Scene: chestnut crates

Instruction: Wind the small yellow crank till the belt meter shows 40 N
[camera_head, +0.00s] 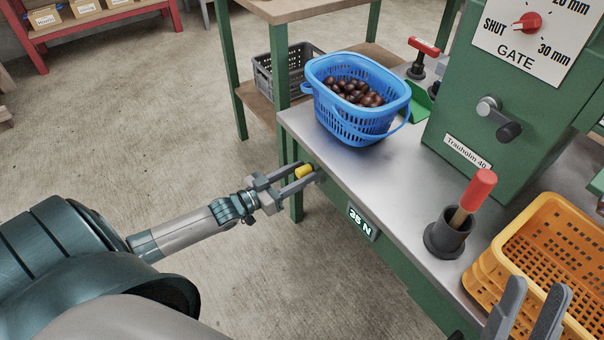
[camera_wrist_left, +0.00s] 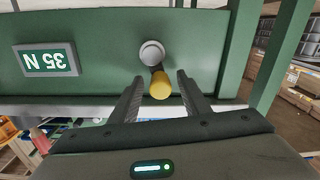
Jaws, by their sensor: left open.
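The small crank has a yellow knob (camera_head: 303,172) on the green front of the bench, below its steel top. In the left wrist view the yellow knob (camera_wrist_left: 160,86) hangs just below the grey hub (camera_wrist_left: 152,53). My left gripper (camera_head: 301,176) is open, its fingers on either side of the knob with a gap on both sides. The belt meter (camera_head: 362,220) reads 35 N; it shows upside down in the left wrist view (camera_wrist_left: 47,61). My right gripper (camera_head: 540,287) is at the bottom right, its two fingers apart with nothing visible between them.
A blue basket of chestnuts (camera_head: 345,128) stands on the bench top (camera_head: 390,185) above the crank. A red-handled tool stands in a dark cup (camera_head: 447,236), near an orange crate (camera_head: 540,250). A green machine (camera_head: 480,100) with a gate dial stands behind. The floor left of the bench is clear.

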